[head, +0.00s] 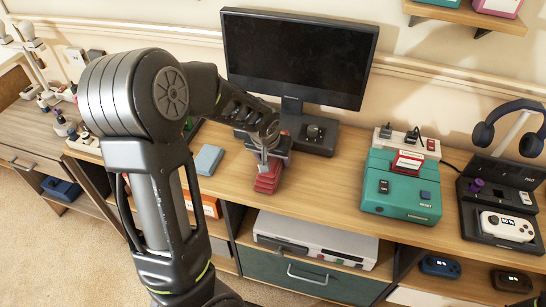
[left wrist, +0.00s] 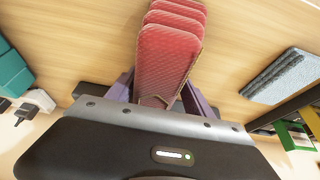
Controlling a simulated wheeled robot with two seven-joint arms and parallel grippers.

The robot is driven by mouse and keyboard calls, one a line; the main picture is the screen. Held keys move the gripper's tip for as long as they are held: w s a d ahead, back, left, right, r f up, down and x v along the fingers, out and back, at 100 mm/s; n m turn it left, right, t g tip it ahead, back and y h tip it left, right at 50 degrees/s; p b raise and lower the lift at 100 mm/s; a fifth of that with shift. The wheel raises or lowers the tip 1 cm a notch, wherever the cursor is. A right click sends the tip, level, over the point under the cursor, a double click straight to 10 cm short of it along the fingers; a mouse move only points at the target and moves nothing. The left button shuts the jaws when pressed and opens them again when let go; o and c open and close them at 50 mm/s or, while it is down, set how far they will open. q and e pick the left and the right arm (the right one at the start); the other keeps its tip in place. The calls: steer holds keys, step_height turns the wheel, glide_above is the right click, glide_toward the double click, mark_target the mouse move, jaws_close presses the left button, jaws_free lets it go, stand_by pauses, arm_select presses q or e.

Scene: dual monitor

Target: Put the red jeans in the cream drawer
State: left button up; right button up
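The red jeans (head: 268,176), a folded stack in several layers, are at the front part of the wooden desk, below the monitor. My left gripper (head: 268,148) is right over their far end. In the left wrist view the red jeans (left wrist: 172,45) reach in between the two purple fingers of the left gripper (left wrist: 160,95), one finger on each side. Whether the fingers press on them is hard to tell. A pale cream front (head: 410,297) shows at the bottom edge, mostly cut off; I cannot tell if it is the cream drawer. My right gripper is out of view.
A monitor (head: 300,55) stands behind the gripper. A blue-grey book-like block (head: 209,160) lies to the left, a teal machine (head: 402,185) to the right. Below the desk are a grey console (head: 315,242) on a shelf and a dark teal drawer (head: 300,278) with a handle.

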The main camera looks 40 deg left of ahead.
arm_select(q)
steer(key=o, duration=0.3)
steer(key=shift+o, duration=0.2)
steer(key=shift+r, duration=0.15)
steer(key=shift+r, duration=0.2)
steer(key=v, duration=1.1)
steer(key=shift+s+d+p, duration=0.1)
steer(key=shift+p, duration=0.3)
steer(key=shift+s+r, duration=0.15)
steer(key=shift+r, duration=0.15)
steer(key=shift+o, duration=0.4)
